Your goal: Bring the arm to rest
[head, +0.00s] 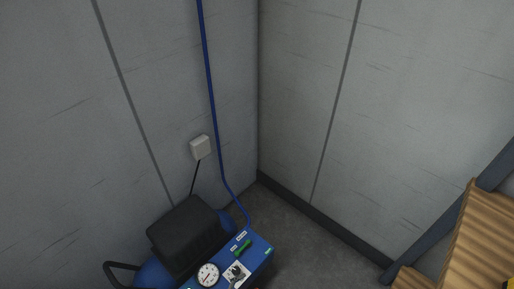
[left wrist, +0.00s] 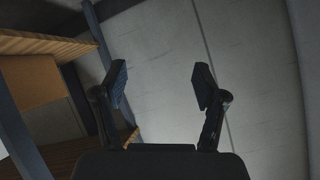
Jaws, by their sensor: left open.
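In the left wrist view my left gripper (left wrist: 160,86) shows both fingers spread wide apart. Nothing is between them; behind them is a plain grey wall. In the head view neither of my grippers nor arms shows. No road sign can be made out in either view.
A blue compressor (head: 243,259) with a black motor cover (head: 188,235) and a gauge (head: 208,274) stands in the room corner. A blue hose (head: 211,100) runs up the wall beside a socket box (head: 200,147). A wooden shelf (head: 484,238) stands at right; shelving (left wrist: 45,45) also shows left in the wrist view.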

